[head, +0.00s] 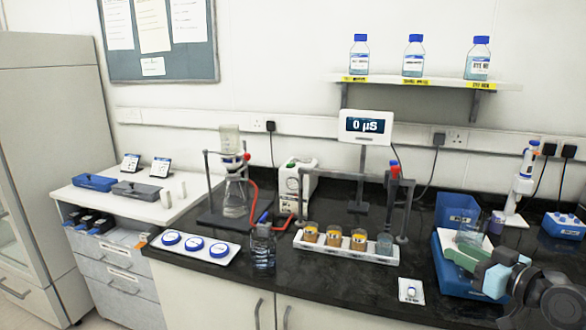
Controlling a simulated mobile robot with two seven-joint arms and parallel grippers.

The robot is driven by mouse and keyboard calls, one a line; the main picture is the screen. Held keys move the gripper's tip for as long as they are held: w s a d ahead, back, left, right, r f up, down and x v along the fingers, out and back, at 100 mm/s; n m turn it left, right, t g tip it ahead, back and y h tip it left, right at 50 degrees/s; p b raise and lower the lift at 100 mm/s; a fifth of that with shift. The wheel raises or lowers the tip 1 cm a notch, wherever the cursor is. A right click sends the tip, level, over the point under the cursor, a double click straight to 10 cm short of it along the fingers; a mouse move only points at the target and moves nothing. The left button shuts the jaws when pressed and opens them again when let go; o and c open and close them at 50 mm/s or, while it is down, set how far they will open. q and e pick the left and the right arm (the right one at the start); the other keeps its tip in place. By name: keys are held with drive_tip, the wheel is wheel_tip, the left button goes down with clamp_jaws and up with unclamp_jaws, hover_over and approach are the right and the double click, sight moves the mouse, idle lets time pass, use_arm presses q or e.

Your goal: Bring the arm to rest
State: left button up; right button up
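My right arm comes in at the lower right, dark grey with a pale blue section. A clear glass vessel (470,235) shows just behind the green part. I cannot tell whether the gripper touches it, or whether the fingers are open or shut. The arm hides part of the tray. My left gripper is not in view.
A white rack (345,252) with several jars stands left of the tray, with a small white pad (411,291) between them. Stands and a flask (235,195) are further left.

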drive_tip(key=s+a+f+m+g+h, duration=0.1)
drive_tip(key=s+a+f, duration=0.3)
drive_tip(key=f, duration=0.5)
drive_tip(key=s+a+f+g+h+p, duration=0.1)
drive_tip(key=s+f, duration=0.5)
drive_tip(key=f, duration=0.3)
drive_tip(key=s+a+f+m+g+h, duration=0.1)
drive_tip(key=s+a+f, duration=0.2)
drive_tip(key=s+f, duration=0.4)
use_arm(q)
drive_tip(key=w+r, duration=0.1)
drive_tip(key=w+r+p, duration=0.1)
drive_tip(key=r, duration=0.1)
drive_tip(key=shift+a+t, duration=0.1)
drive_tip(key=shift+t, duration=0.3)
use_arm(e)
drive_tip(key=s+a+f+g, duration=0.1)
drive_tip(key=s+f, duration=0.3)
drive_tip(key=s, duration=0.4)
drive_tip(key=s+a+f+g+h, duration=0.1)
drive_tip(key=s+a+f, duration=0.2)
drive_tip(key=s, duration=0.5)
drive_tip(key=s+a+f+g+h, duration=0.1)
drive_tip(key=s+a+f, duration=0.2)
drive_tip(key=s, duration=0.6)
wheel_tip(320, 180, down, 2)
drive_tip(key=shift+f, duration=0.1)
